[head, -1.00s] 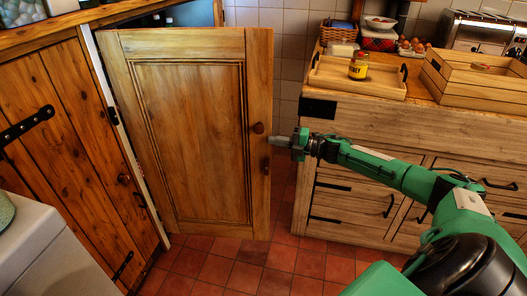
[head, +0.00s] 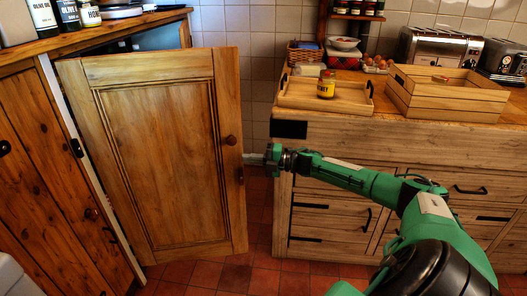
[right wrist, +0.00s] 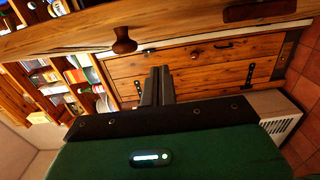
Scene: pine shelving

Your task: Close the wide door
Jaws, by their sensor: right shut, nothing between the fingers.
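The wide door (head: 155,160) is a panelled wooden door in the left half of the head view. It stands open, swung out from the cabinet at left. A round knob (head: 231,140) and a dark latch piece (head: 240,174) sit near its free right edge. My right gripper (head: 247,158) is shut and empty, with its tip right beside that edge between knob and latch; I cannot tell whether it touches. In the right wrist view the closed fingers (right wrist: 157,84) point past a wooden edge with the knob (right wrist: 123,41). My left gripper is not in view.
A drawer counter (head: 400,135) stands right of the door, carrying a wooden tray (head: 298,96) with a honey jar (head: 326,83) and a crate (head: 445,112). Jars (head: 65,15) stand on the left cabinet top. The tiled floor (head: 265,225) below the door is clear.

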